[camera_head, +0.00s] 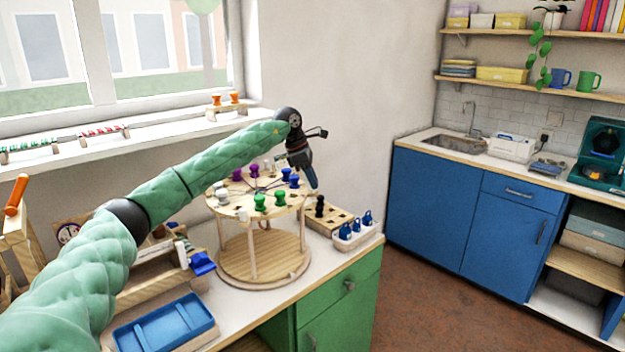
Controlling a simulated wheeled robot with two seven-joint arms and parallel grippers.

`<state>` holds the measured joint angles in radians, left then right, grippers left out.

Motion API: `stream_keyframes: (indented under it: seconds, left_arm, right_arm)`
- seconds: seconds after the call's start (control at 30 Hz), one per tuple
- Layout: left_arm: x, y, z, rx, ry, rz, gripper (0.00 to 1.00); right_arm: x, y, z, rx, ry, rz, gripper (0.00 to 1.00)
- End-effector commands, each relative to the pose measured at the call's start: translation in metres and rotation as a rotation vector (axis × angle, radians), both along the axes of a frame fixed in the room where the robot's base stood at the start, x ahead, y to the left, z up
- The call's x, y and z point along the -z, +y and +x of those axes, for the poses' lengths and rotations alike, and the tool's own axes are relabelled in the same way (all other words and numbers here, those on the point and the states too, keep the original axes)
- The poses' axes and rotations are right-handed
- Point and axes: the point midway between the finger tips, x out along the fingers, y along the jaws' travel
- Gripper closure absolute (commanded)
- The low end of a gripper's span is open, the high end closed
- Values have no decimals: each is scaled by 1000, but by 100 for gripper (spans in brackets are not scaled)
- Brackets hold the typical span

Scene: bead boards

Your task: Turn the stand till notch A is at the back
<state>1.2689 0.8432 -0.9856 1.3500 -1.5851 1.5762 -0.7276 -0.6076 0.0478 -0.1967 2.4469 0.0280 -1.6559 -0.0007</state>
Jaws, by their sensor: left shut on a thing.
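The round wooden stand (234,268) has two tiers and stands on the counter. Its top disc carries purple, green, blue and white pegs, with dark lines meeting at the middle. Letters and notches are too small to read, so I cannot tell where notch A is. My left arm reaches across from the left, over the disc. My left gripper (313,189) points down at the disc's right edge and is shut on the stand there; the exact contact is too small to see. My right gripper is not in view.
Right of the stand are a wooden block (327,219) with a black peg and a white tray (358,236) with blue pieces. A blue tray (164,325) lies at the front left. A windowsill (130,140) with small racks runs behind. Floor is clear at right.

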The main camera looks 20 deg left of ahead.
Motion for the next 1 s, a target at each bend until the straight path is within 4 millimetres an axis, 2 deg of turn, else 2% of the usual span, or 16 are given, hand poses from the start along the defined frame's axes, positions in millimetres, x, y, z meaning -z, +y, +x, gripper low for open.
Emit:
stream_keyframes:
  seconds: [0.43,0.47,0.57,0.87,1.0]
  left_arm:
    - [-1,1,-1,3,-1,0,100]
    - [-1,1,-1,3,-1,0,77]
    - [-1,1,-1,3,-1,0,59]
    - [-1,1,-1,4,-1,0,59]
    - [-11,5,-2,2,-2,0,59]
  right_arm:
    - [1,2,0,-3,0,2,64]
    - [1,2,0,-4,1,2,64]
    - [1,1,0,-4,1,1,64]
    - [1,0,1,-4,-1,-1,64]
    - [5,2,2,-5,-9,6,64]
